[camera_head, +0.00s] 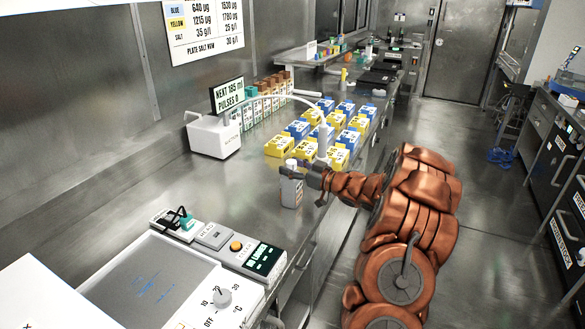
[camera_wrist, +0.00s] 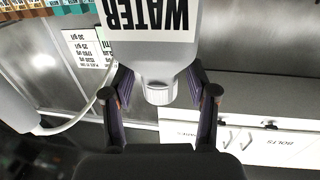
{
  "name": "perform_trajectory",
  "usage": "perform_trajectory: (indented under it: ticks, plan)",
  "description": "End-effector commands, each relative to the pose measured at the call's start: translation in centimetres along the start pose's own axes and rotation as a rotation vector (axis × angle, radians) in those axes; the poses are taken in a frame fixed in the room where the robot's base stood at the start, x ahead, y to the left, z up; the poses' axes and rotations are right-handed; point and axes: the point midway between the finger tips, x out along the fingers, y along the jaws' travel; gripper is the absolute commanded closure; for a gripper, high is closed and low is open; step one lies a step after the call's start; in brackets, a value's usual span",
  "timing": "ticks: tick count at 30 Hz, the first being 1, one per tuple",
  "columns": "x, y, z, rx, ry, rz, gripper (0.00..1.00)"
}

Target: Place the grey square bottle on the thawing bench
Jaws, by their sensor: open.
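The grey square bottle (camera_head: 291,190) stands upright on the steel counter, with a pale cap. My gripper (camera_head: 306,184) is at its right side, with the fingers spread. In the wrist view a grey bottle (camera_wrist: 155,55) with a white WATER label appears upside down, its white cap (camera_wrist: 158,95) between the open fingers of my gripper (camera_wrist: 160,92). A gap shows on both sides of the cap.
A white device (camera_head: 213,137) with a sign and hose stands behind the bottle. A control strip (camera_head: 236,246) edges the plate unit. Counter between it and the bottle is mostly clear.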

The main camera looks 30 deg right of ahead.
Motion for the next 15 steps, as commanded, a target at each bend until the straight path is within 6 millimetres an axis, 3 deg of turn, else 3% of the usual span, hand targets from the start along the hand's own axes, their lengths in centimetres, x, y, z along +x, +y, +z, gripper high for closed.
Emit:
perform_trajectory:
  ticks: [15]
  plan:
    - [-6.4, 0.1, 0.1, 0.0, 0.0, 0.003, 0.42]
